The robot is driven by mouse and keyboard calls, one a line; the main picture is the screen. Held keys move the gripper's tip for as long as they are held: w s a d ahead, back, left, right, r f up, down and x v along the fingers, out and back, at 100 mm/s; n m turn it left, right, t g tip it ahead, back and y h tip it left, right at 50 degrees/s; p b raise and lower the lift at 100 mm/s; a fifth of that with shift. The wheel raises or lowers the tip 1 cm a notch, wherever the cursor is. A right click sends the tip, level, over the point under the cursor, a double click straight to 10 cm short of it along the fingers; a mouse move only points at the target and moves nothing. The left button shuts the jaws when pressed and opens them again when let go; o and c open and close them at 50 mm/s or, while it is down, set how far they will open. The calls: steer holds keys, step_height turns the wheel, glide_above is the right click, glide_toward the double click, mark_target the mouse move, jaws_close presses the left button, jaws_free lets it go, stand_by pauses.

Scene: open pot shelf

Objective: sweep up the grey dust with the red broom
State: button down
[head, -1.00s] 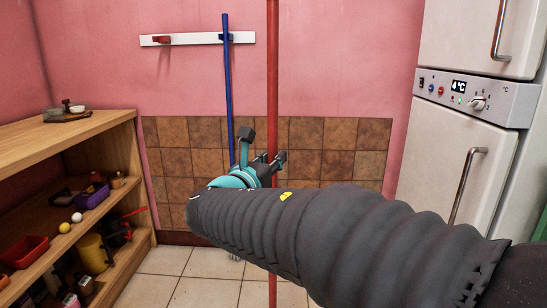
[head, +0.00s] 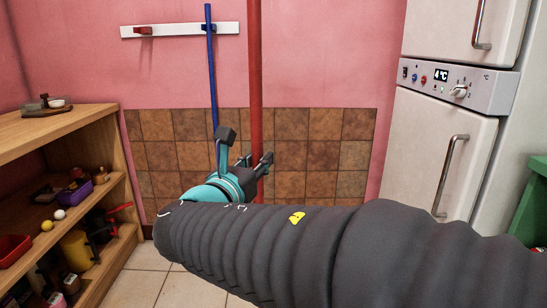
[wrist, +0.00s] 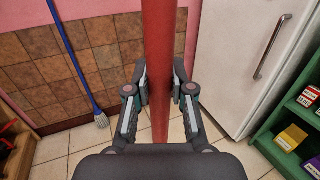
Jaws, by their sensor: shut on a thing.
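The red broom shows as a long upright red handle (head: 255,70) in the head view. In the wrist view the handle (wrist: 160,40) runs down the middle of the picture. My gripper (wrist: 160,90) is shut on this handle, with one finger on each side of it; in the head view my gripper (head: 254,165) shows beyond my arm. The broom's head is hidden behind my arm and my gripper's body. I see no grey dust in either view.
A wooden shelf (head: 125,155) with small items stands left. A white fridge (head: 435,140) and a green shelf (wrist: 264,135) stand right. Bare tiled floor (head: 146,284) shows between them.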

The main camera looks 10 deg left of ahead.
steer(key=s+d, duration=0.4)
steer(key=s, duration=0.4)
steer(key=s+d+p, duration=0.1)
steer(key=s+d, duration=0.3)
steer(key=s, duration=0.4)
steer(key=shift+s+d, duration=0.15)
steer(key=shift+s, duration=0.15)
stand_by(0.9)
steer(key=shift+r+p, duration=0.15)
steer(key=shift+p, duration=0.15)
step_height(320, 180, up, 6)
steer(key=p, duration=0.4)
steer(key=shift+f, duration=0.25)
stand_by(1.0)
